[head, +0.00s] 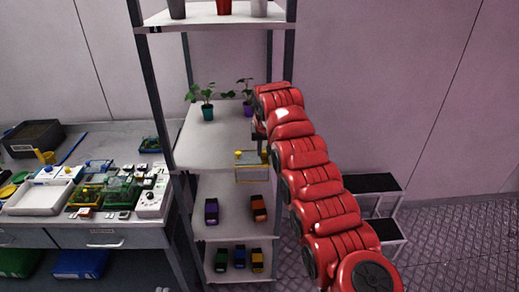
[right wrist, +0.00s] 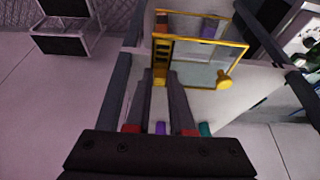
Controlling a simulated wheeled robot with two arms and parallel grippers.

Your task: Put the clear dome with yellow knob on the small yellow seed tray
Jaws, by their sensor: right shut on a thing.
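A clear dome with a yellow rim (head: 252,181) and yellow knob (head: 238,154) is in front of the rack's middle shelf edge. In the right wrist view the clear dome (right wrist: 200,72) is tilted, with its knob (right wrist: 224,80) at the right. My right gripper (head: 260,151) is shut on the dome near its edge; its fingers (right wrist: 161,78) reach that edge in the wrist view. A small yellow tray (head: 86,195) with green in it seems to lie on the workbench at left, but is too small to be sure. My left gripper is out of view.
A rack post (head: 160,100) stands between dome and workbench. The bench holds a white tray (head: 38,212), a green tray (head: 121,190) and several small items. A black step stand (head: 374,183) is at right.

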